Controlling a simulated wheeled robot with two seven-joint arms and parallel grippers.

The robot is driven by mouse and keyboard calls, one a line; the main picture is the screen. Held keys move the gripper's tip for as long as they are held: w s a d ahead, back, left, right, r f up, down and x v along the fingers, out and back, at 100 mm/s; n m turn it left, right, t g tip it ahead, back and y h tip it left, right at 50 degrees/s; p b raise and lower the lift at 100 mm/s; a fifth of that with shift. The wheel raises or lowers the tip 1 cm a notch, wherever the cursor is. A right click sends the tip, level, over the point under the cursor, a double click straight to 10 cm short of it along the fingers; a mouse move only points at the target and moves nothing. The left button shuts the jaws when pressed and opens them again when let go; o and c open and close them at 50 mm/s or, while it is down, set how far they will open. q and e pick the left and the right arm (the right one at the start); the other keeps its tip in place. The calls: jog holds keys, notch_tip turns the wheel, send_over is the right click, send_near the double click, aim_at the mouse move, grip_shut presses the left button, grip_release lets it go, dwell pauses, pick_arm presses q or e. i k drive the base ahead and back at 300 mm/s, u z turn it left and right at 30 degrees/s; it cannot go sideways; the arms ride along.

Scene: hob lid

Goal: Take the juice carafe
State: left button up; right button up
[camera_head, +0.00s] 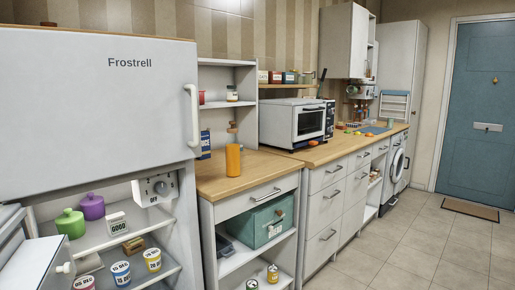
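The juice carafe (233,158) is orange with a narrow neck and a brownish top. It stands upright on the wooden counter (215,183) just right of the fridge, near the back shelf unit. Nothing is touching it that I can see. Neither of my grippers can be made out in the head view. A pale, boxy part cuts into the lower left corner, and I cannot tell what it is.
The fridge (95,95) stands left of the counter, its upper door shut and handle (192,115) sticking out. Its lower shelves hold jars and cups. A white oven (293,122) sits on the counter further right.

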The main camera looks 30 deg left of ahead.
aim_at(233, 157)
jog(key=i, duration=0.85)
jog(key=u, duration=1.8)
jog(key=i, duration=0.5)
